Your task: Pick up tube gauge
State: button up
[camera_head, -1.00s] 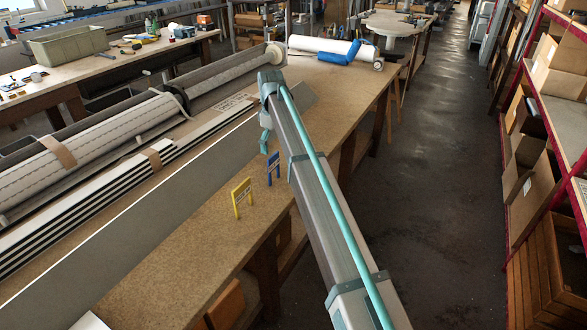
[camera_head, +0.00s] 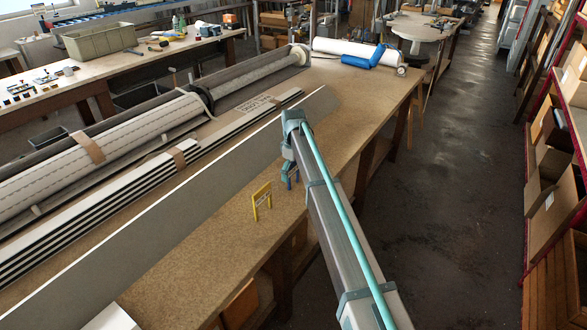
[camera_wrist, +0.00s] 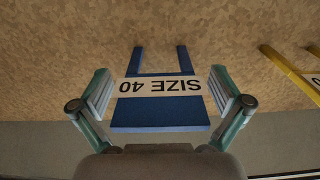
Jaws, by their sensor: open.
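A blue fork-shaped gauge (camera_wrist: 160,117) with a white "SIZE 40" label fills the middle of the wrist view, its two prongs pointing up in the picture. My gripper (camera_wrist: 162,90) is open, with one finger on each side of the blue gauge and a small gap visible beside it. In the head view my gripper (camera_head: 290,168) is low over the bench, hiding most of the blue gauge (camera_head: 291,182).
The gauges stand on a long workbench (camera_head: 185,265) near its front edge. A tall grey panel (camera_head: 150,235) runs along the bench behind them, with striped profiles (camera_head: 110,208) and rollers beyond.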

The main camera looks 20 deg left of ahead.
jog(key=shift+f, duration=0.2)
jog(key=c, duration=0.9)
